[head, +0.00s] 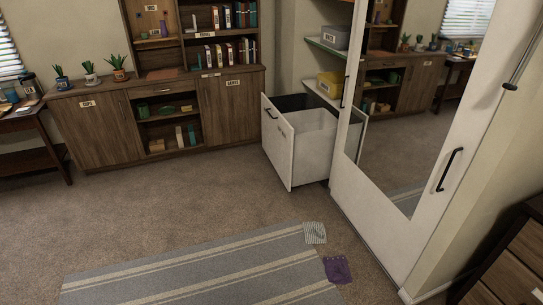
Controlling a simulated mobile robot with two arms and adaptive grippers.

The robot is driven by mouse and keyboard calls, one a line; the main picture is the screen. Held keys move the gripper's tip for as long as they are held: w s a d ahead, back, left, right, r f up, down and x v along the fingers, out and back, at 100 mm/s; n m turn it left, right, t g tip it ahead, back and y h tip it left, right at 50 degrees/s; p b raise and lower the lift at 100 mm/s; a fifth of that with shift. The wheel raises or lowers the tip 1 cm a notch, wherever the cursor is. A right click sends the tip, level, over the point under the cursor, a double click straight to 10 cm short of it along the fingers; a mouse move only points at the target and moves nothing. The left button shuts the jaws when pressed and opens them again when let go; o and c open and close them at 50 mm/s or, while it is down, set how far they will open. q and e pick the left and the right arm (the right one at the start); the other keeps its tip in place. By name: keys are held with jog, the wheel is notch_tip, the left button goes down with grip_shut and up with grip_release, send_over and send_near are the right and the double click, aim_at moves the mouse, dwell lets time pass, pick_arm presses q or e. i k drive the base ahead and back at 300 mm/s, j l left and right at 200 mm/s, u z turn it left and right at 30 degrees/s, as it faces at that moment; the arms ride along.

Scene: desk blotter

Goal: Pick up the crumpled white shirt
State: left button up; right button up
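A small pale, whitish cloth with faint grey-green stripes (315,232) lies on the floor at the far right corner of the striped rug. It could be the white shirt, but it is too small in view to be sure. It looks fairly flat, partly over the rug's edge. A purple cloth (337,270) lies nearer, at the rug's right edge, apart from the pale one. Neither of my grippers is in view.
The grey striped rug (200,276) lies on open brown carpet. A white pull-out hamper (292,145) stands open beside a mirrored white wardrobe door (440,215). A wooden cabinet (95,130) lines the back wall. A dark drawer unit (510,268) is at right.

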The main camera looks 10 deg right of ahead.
aim_at(314, 232)
jog(key=i+z, duration=0.15)
jog(key=i, duration=0.4)
jog(key=i+j+z, duration=0.1)
jog(key=i, duration=0.5)
jog(key=i+j+z, duration=0.15)
jog(key=i, duration=0.4)
